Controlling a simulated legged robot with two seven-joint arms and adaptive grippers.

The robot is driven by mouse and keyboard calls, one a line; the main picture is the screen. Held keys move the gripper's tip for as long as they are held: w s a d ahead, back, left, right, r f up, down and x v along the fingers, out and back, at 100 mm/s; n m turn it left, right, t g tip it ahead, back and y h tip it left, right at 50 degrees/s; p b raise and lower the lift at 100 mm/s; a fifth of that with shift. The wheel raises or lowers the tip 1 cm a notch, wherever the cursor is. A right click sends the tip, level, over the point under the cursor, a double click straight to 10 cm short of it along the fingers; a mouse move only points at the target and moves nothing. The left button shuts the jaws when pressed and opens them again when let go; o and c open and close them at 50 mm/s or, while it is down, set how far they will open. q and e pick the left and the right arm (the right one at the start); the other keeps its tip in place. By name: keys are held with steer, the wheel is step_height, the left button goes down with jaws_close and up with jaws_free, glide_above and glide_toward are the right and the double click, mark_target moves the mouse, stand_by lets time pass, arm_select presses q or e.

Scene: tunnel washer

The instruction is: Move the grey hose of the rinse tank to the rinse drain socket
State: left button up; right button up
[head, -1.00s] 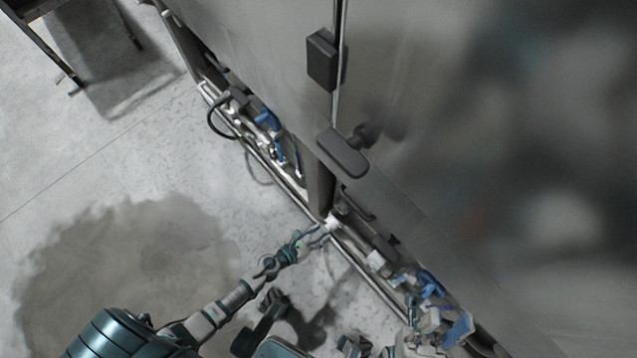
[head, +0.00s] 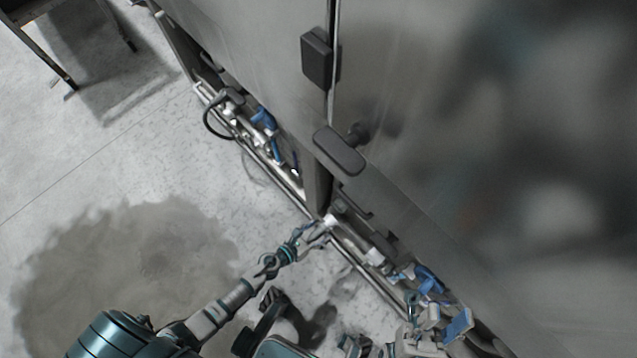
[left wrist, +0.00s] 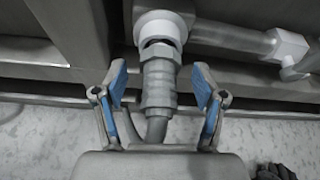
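In the left wrist view a grey hose end with a ribbed coupling (left wrist: 159,85) stands upright just below a white round socket (left wrist: 160,27). Its upper end meets the socket's dark opening; how deep it sits I cannot tell. My left gripper (left wrist: 160,88) is open, with one blue-padded finger on each side of the coupling and clear gaps between. In the head view my left gripper (head: 320,234) is low at the machine's base pipes, and the hose is too small to make out. My right gripper (head: 436,322) is at the lower right; its finger state is unclear.
A grey pipe with a white elbow (left wrist: 290,47) runs right of the socket. Blue valves (head: 264,118) and pipework line the machine's base. A dark handle (head: 340,150) juts from the steel panel. The floor (head: 110,150) at left is open, with a wet patch.

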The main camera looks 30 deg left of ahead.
arm_select(q)
steer(key=shift+s, duration=0.2)
steer(key=v, duration=1.1)
steer(key=shift+s+r, duration=0.2)
steer(key=shift+r, duration=0.05)
steer(key=shift+a, duration=0.15)
